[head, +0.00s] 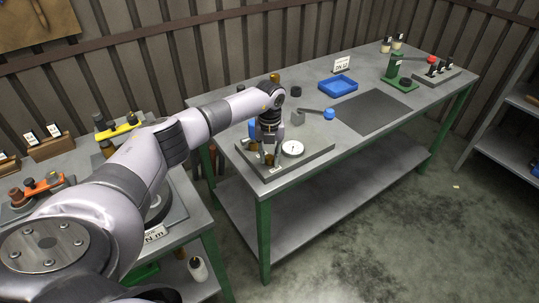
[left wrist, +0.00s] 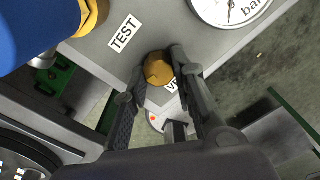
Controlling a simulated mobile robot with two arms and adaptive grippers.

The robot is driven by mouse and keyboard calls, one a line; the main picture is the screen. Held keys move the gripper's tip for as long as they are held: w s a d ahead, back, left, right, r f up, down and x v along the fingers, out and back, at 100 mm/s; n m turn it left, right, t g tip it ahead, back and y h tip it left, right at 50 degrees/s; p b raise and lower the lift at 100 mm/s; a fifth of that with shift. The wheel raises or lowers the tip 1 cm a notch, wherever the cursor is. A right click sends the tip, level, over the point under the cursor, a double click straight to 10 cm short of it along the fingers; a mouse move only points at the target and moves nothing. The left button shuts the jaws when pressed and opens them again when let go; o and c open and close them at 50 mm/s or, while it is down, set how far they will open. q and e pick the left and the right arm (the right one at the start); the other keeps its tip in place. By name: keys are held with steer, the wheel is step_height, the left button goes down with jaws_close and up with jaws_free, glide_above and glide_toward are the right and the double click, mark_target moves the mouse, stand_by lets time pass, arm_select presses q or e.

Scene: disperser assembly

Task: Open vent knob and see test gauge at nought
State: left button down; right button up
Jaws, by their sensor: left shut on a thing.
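The brass vent knob (left wrist: 157,70) sits between my left gripper's fingertips in the left wrist view, beside a partly covered label that begins with V. My left gripper (head: 269,160) points down at the test block (head: 299,165) on the green-legged bench and is shut on the knob. The white round test gauge (head: 292,148) is just right of the gripper. In the left wrist view the gauge (left wrist: 230,10) is cut off at the top and marked "bar"; I cannot read its needle value. A TEST label (left wrist: 124,33) is left of the knob. My right gripper is out of view.
A blue cylinder (left wrist: 32,25) with a brass fitting (left wrist: 92,14) stands close on the left in the left wrist view. On the bench are a blue-ended lever (head: 329,114), a blue tray (head: 338,86), a dark mat (head: 376,111) and a green press (head: 394,72).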

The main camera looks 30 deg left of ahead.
mark_target(270, 158)
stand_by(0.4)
arm_select(q)
steer(key=c, duration=1.3)
jaws_free()
steer(key=shift+r, duration=0.1)
step_height(270, 158, up, 12)
steer(key=shift+f, duration=0.1)
